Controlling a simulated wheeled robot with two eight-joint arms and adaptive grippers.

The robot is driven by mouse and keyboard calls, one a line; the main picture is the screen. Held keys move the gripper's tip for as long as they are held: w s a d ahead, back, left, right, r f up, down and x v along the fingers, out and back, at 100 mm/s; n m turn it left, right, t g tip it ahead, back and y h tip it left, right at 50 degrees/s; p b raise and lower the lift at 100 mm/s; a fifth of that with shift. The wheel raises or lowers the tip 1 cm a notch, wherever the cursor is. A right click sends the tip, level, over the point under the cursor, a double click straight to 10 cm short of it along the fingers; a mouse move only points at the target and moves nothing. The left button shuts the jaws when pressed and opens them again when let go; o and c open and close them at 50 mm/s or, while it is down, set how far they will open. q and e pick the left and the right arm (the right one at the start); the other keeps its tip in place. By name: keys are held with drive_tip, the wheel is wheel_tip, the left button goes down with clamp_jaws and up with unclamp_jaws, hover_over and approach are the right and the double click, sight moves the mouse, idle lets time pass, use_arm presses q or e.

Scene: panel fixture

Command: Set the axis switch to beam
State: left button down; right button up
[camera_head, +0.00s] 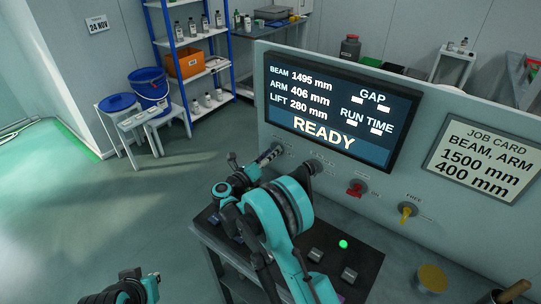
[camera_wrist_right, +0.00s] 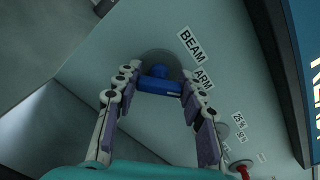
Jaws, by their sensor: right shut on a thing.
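The axis switch is a blue knob (camera_wrist_right: 160,83) on the grey panel, with BEAM (camera_wrist_right: 191,44) and ARM (camera_wrist_right: 204,78) labels to its right in the right wrist view. My right gripper (camera_wrist_right: 160,88) is shut on this knob, one finger at each end. In the head view my right gripper (camera_head: 268,156) is at the panel below the screen's left corner and hides the knob. I cannot tell which label the knob points to. The screen (camera_head: 340,108) reads BEAM 1495 mm, ARM 406 mm, LIFT 280 mm, READY. My left gripper (camera_head: 130,284) is at the lower left, partly cut off.
The job card (camera_head: 484,160) reads BEAM, ARM 1500 mm, 400 mm. A red knob (camera_head: 357,188) and a yellow knob (camera_head: 407,210) are further right on the panel. A lit green button (camera_head: 343,244) is on the dark desk below. The floor at left is clear.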

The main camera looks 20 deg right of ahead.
drive_tip(key=n, duration=0.5)
drive_tip(key=shift+n+b, duration=0.3)
drive_tip(key=shift+b, duration=0.05)
drive_tip(key=shift+f+n, duration=0.1)
drive_tip(key=shift+n, duration=2.1)
drive_tip(key=o, duration=1.2)
drive_tip(key=shift+a, duration=0.1)
drive_tip(key=v, duration=1.1)
drive_tip(key=shift+s+a, duration=0.3)
